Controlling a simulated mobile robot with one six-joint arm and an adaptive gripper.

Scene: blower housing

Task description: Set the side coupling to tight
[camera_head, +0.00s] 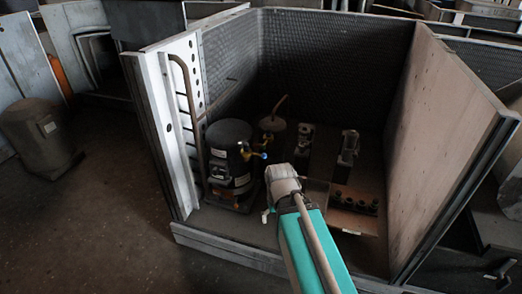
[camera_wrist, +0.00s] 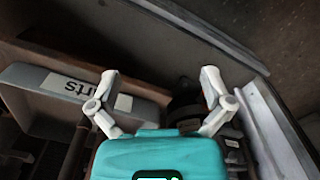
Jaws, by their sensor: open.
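A black compressor (camera_head: 230,155) stands upright in the left part of the open housing. A small brass-coloured fitting (camera_head: 244,149) with a blue end sticks out of its upper right side. I cannot tell for sure whether this is the side coupling, nor how tight it is. My gripper (camera_wrist: 160,82) is open, its two pale fingers spread wide with nothing held between them. A dark rounded part (camera_wrist: 184,100), partly hidden, shows near the right finger. In the head view my arm reaches into the housing, its end right of the compressor.
A grey labelled bin (camera_wrist: 45,85) lies left of my gripper in the wrist view. The housing has a tan right wall (camera_head: 437,150) and a white perforated left panel (camera_head: 181,110). Several small parts stand at the back right, near a tray (camera_head: 353,222) with dark round pieces.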

